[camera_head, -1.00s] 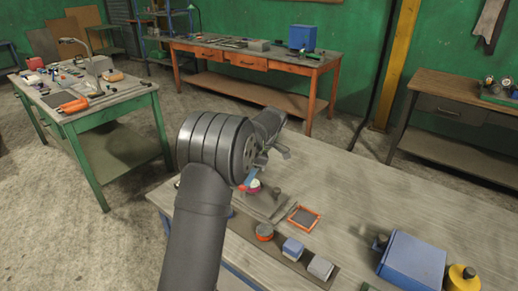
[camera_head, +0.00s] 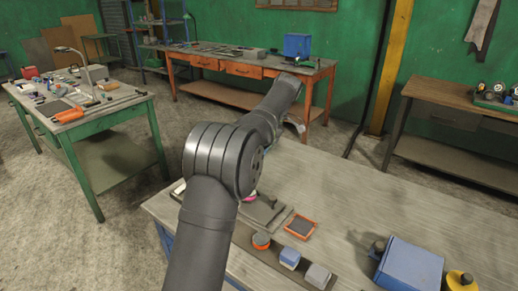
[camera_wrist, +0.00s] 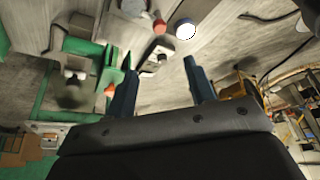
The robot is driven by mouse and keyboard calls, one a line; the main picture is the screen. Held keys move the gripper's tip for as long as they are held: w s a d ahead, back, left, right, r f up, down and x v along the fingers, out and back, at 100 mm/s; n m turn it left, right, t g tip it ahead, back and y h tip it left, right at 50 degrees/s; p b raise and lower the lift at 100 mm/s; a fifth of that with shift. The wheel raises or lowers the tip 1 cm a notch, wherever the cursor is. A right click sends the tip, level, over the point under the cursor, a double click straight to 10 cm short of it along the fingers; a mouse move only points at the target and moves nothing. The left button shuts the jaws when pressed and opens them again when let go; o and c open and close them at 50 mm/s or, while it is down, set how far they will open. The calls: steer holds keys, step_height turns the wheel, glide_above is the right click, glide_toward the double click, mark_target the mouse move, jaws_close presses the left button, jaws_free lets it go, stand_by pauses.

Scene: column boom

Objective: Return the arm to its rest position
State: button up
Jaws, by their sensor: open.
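My arm rises from the bottom of the head view, its forearm reaching away over the far edge of the wooden workbench (camera_head: 400,215). My gripper is mostly hidden behind the forearm there; only a small grey part shows below the arm's far end. In the wrist view my gripper (camera_wrist: 160,72) has two dark fingers standing well apart.
On the workbench are an orange-framed pad (camera_head: 300,227), a round orange-rimmed piece (camera_head: 261,240), a blue-and-white block (camera_head: 289,258), a grey block (camera_head: 317,276), a blue box (camera_head: 409,268) and a yellow container (camera_head: 460,281). A green table (camera_head: 120,112) stands left. The bench's right middle is clear.

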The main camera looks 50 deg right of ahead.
steer(key=shift+f, duration=0.1)
stand_by(0.3)
steer(key=x, duration=1.7)
steer(key=shift+f, duration=0.15)
steer(key=shift+m+t+h, duration=0.3)
steer(key=shift+m, duration=0.7)
steer(key=m+h, duration=0.1)
steer(key=m, duration=0.1)
steer(key=shift+m, duration=0.4)
steer(key=m+h, duration=0.1)
steer(key=m, duration=0.3)
steer(key=shift+a+t+h, duration=0.2)
steer(key=shift+t+h, duration=0.1)
steer(key=shift+h, duration=0.1)
steer(key=m+h, duration=0.1)
steer(key=m, duration=0.3)
steer(key=shift+a, duration=0.1)
steer(key=shift+m+g+h, duration=0.5)
steer(key=shift+m+h, duration=0.5)
steer(key=shift+m, duration=1.3)
